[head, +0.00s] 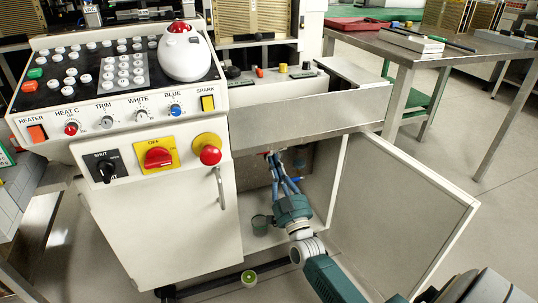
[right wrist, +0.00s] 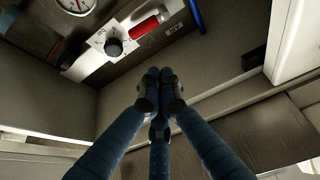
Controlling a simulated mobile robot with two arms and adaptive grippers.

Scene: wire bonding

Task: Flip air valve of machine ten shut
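My right gripper (head: 275,160) reaches into the open cabinet under the machine. In the right wrist view its blue fingers (right wrist: 159,78) come together at the tips, with nothing seen between them. Ahead of them on the cabinet's inner wall are a black round knob (right wrist: 114,47) on a white plate, a red handle (right wrist: 145,27) beside it, and a blue handle (right wrist: 195,12) farther right. The fingertips look apart from these. A black knob (head: 107,168) marked SHUT is on the machine front. My left gripper is not in view.
A pressure gauge (right wrist: 75,5) is at the top left of the wrist view. The cabinet door (head: 400,190) stands open to the right of my arm. A steel table (head: 480,70) stands behind right.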

